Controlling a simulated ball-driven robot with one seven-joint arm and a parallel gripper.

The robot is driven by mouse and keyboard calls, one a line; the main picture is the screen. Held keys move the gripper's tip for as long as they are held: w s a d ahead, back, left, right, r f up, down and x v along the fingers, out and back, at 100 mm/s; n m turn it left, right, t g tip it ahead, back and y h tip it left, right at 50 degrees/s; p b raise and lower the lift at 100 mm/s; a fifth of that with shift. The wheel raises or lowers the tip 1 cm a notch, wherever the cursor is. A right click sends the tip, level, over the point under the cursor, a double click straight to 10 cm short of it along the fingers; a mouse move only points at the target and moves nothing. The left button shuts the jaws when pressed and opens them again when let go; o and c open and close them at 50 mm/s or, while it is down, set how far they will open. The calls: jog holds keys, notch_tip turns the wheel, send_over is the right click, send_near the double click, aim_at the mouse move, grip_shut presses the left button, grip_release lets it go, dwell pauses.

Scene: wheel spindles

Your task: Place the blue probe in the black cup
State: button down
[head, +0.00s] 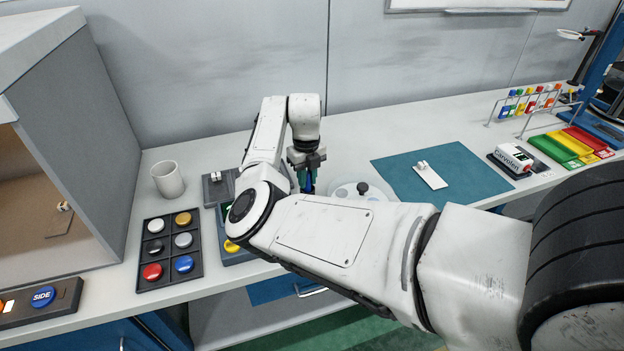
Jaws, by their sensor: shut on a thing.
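My gripper (306,174) points down over the bench, just left of a round white piece, and is shut on a slim blue thing that looks like the blue probe (309,187). Only a small dark-blue part of it shows below the jaws; my forearm hides its lower end. I cannot tell whether its tip touches anything. I can make out no black cup; one may be hidden behind my arm. The only cup plainly in view is a white mug (167,180) at the left of the bench.
A black tray (140,277) of coloured round buttons lies at front left, beside a grey cabinet (75,130). A round white piece with a dark knob (364,188) sits right of my gripper. A teal mat (399,171) lies farther right. Coloured bins (556,150) stand at far right.

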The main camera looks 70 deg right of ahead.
jog(key=shift+s+f, duration=0.1)
jog(key=shift+f, duration=0.1)
jog(key=c, duration=1)
grip_release()
jog(key=shift+r, duration=0.1)
jog(key=shift+r, duration=0.3)
notch_tip(320, 180, up, 12)
jog(key=b, duration=0.3)
jog(key=shift+f, duration=0.1)
